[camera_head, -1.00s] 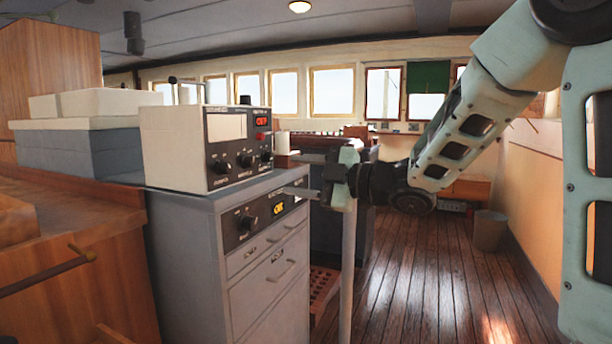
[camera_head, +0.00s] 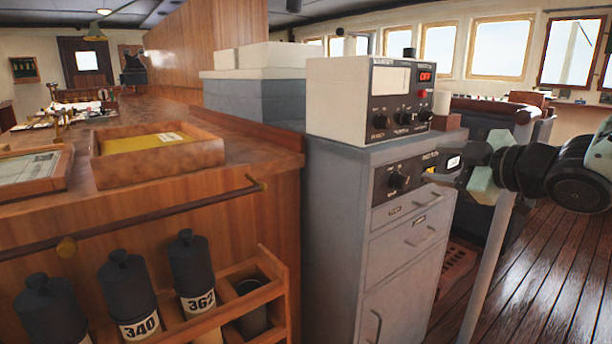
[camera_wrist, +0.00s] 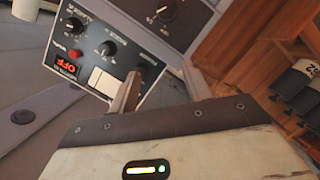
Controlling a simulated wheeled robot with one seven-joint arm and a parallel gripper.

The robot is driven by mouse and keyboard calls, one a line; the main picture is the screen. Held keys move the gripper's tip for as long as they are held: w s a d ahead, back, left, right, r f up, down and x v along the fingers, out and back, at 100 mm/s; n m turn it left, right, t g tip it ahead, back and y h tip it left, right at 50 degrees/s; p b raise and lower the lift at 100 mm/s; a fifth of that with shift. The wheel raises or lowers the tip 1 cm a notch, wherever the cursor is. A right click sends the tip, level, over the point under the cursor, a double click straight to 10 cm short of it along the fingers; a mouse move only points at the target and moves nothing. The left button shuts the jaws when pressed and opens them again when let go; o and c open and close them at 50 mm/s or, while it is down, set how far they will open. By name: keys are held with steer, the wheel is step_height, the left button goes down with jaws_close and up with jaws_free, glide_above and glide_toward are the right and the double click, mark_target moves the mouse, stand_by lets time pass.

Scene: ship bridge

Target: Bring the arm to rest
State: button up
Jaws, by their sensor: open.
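My gripper (camera_head: 440,180) is at the right in the head view, its fingers pointing left beside the front of the grey cabinet (camera_head: 338,235). It is open and I see nothing held in it. The fingers are level with the cabinet's upper control panel (camera_head: 398,181); I cannot tell whether they touch it. In the wrist view a finger (camera_wrist: 126,95) shows in front of the white instrument box's dark panel (camera_wrist: 101,48). My arm reaches in from the right edge, and most of it is out of the picture.
The white instrument box (camera_head: 338,100) with a red OFF display stands on the cabinet. A wooden counter (camera_head: 240,150) with a rail (camera_head: 165,217) and a tray (camera_head: 190,163) lies left. Numbered dark canisters (camera_head: 128,290) sit below it. Open plank floor (camera_head: 550,270) lies right.

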steer(key=s+a+f+m+g+h, duration=0.45)
steer(key=s+a+f+g, duration=0.25)
steer(key=s+a+f, duration=0.35)
steer(key=s+a+f+m+g+h, duration=0.1)
steer(key=s+f+g, duration=0.2)
steer(key=s, duration=0.7)
steer(key=s+a+f+m+g+h, duration=0.15)
steer(key=s+f+g, duration=0.25)
steer(key=s, duration=0.6)
step_height(320, 180, up, 21)
steer(key=d+p, duration=0.1)
steer(key=p, duration=2)
steer(key=shift+w+r+y, duration=0.15)
steer(key=shift+y, duration=0.25)
